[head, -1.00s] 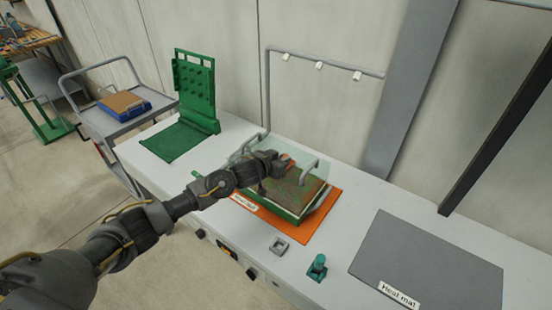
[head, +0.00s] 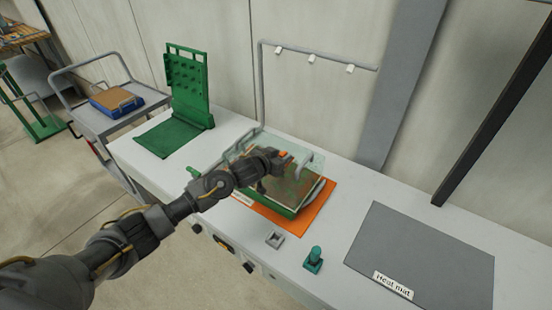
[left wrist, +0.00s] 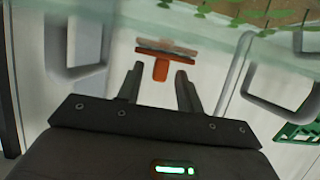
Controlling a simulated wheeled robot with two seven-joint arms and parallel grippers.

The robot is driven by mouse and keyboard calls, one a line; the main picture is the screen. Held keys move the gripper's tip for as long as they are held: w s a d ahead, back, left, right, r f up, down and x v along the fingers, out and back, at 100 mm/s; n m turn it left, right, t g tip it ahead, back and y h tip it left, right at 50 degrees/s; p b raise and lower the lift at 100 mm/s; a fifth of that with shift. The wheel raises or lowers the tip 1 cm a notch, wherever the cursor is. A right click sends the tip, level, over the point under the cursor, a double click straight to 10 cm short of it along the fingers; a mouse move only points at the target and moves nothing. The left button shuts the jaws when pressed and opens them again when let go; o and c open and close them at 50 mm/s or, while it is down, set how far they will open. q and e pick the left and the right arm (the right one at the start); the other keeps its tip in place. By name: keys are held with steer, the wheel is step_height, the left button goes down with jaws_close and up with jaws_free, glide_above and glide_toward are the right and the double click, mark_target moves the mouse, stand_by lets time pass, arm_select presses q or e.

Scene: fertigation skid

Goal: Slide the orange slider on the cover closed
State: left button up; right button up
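The clear cover (head: 312,160) with grey handles lies over a green tray (head: 262,200) of brown soil and green plants. The orange slider (head: 284,155) is on the cover, partly hidden by my left gripper (head: 280,163). In the left wrist view the slider (left wrist: 160,70) shows as an orange bar with a short tab. The tab lies between and just ahead of the fingertips of my left gripper (left wrist: 160,72), with a gap on both sides. The fingers are apart and hold nothing. My right gripper is not in view.
The tray stands on an orange mat (head: 318,222) on the white bench. A grey square fitting (head: 275,240), a green knob (head: 314,258) and a grey heat mat (head: 420,255) are to the right. A pipe with nozzles (head: 311,58) rises behind. A green board (head: 188,88) stands left.

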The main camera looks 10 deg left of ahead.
arm_select(q)
steer(key=b+v, duration=0.1)
steer(key=v, duration=0.9)
steer(key=shift+s, duration=0.25)
steer(key=shift+a, duration=0.1)
steer(key=s+a+f+n+g+y, duration=0.1)
steer(key=s+a+f+g+y, duration=0.3)
steer(key=s, duration=0.9)
steer(key=s+a+f+n+g+h, duration=0.15)
steer(key=s+f, duration=0.45)
steer(key=s, duration=0.7)
steer(key=s+a+f+g+y, duration=0.2)
steer(key=s+f+g, duration=0.3)
steer(key=s, duration=0.7)
step_height(320, 180, down, 27)
steer(key=b, duration=0.2)
steer(key=s+a+f+b, duration=0.1)
steer(key=s+a+f, duration=0.1)
steer(key=s+f, duration=1.5)
steer(key=shift+a+f+g+b, duration=0.35)
steer(key=shift+f+g, duration=0.1)
steer(key=shift+f, duration=0.45)
